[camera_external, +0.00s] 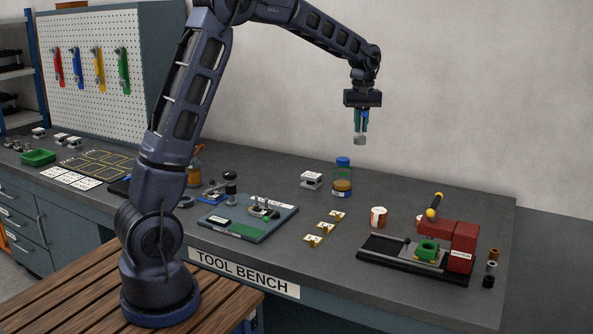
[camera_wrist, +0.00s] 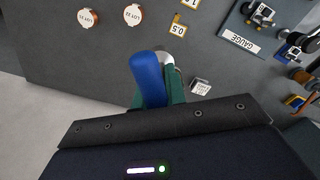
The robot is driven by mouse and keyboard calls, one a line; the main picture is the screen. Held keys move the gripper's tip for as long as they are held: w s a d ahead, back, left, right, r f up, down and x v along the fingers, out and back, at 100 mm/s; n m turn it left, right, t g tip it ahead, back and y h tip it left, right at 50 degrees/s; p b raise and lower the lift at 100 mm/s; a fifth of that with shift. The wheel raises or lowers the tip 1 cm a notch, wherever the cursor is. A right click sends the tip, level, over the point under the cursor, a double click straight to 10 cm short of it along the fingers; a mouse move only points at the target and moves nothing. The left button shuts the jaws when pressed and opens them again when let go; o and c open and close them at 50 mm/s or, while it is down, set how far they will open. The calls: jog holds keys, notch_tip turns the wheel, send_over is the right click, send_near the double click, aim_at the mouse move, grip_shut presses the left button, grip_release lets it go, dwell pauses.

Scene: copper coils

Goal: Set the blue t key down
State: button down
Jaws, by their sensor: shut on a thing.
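My gripper (camera_external: 360,128) is high above the bench, pointing down, with green fingers shut on the blue t key (camera_wrist: 147,78). In the wrist view the key's blue handle sticks out past the green fingers; the fingers hide part of it. In the external view only a little blue shows between the fingers, with a grey end below them. The held key is clear of the bench top (camera_external: 300,255). The pegboard (camera_external: 137,110) at the back left carries red, blue (camera_external: 78,68), yellow and green upright tool shapes.
A blue-lidded jar (camera_external: 342,180) stands below the gripper, beside a white block (camera_external: 311,180).

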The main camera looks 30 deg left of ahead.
jog(key=s+d+m, duration=0.1)
jog(key=s+d, duration=0.3)
jog(key=d, duration=0.5)
jog(key=s+d+m, duration=0.2)
jog(key=s+d, duration=0.1)
jog(key=d, duration=0.6)
jog(key=s+d+m, duration=0.1)
jog(key=s+d, duration=0.3)
jog(key=d, duration=0.6)
jog(key=s+d+f+m, duration=0.1)
jog(key=s+d+m, duration=0.2)
jog(key=s+d, duration=1.5)
notch_tip(320, 180, down, 25)
jog(key=shift+a+f, duration=0.1)
jog(key=shift+a, duration=0.05)
jog(key=c, duration=1.5)
grip_release()
jog(key=shift+o, duration=0.2)
